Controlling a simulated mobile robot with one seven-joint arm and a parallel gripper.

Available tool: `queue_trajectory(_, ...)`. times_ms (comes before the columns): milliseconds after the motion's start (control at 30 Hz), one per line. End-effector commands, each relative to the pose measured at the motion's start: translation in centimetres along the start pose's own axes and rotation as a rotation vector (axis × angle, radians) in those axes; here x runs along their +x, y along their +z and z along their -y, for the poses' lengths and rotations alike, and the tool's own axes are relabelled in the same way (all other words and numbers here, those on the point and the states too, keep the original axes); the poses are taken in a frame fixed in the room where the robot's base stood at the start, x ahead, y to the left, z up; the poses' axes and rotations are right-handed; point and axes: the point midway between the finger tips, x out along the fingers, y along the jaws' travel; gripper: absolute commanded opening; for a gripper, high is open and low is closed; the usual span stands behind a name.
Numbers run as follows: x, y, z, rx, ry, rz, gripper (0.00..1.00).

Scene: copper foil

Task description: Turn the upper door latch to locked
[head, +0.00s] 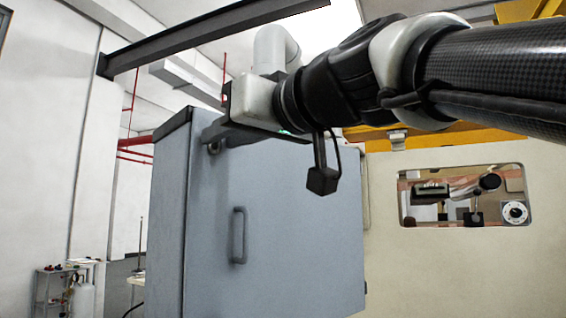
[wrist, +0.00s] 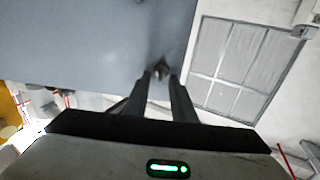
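The upper door latch (head: 214,147) is a small dark knob near the top left corner of the blue-grey cabinet door (head: 290,220). In the wrist view the latch (wrist: 160,68) shows at the tips of my gripper (wrist: 160,76), between the two dark fingers. The fingers are apart with a narrow gap, and I cannot tell whether they touch the latch. In the head view my gripper (head: 212,134) reaches in from the right across the door's top and partly covers the latch. Its turned position is not clear.
A vertical door handle (head: 239,235) sticks out below the latch. A dark beam (head: 210,35) runs overhead close to my arm. A pale wall with a window (head: 465,196) stands to the right. Open room lies left of the cabinet, with a small rack (head: 52,290) farther back.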

Motion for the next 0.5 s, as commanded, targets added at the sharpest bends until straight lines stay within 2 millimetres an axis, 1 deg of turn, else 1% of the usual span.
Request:
queue_trajectory(133, -0.02, -0.01, 0.01, 0.0, 0.0, 0.0, 0.23)
queue_trajectory(167, -0.02, -0.01, 0.01, 0.0, 0.0, 0.0, 0.22)
queue_trajectory(200, -0.02, -0.01, 0.01, 0.0, 0.0, 0.0, 0.15)
queue_trajectory(300, -0.03, -0.01, 0.01, 0.0, 0.0, 0.0, 0.0)
queue_trajectory(500, -0.05, -0.01, 0.01, 0.001, 0.0, 0.0, 0.0)
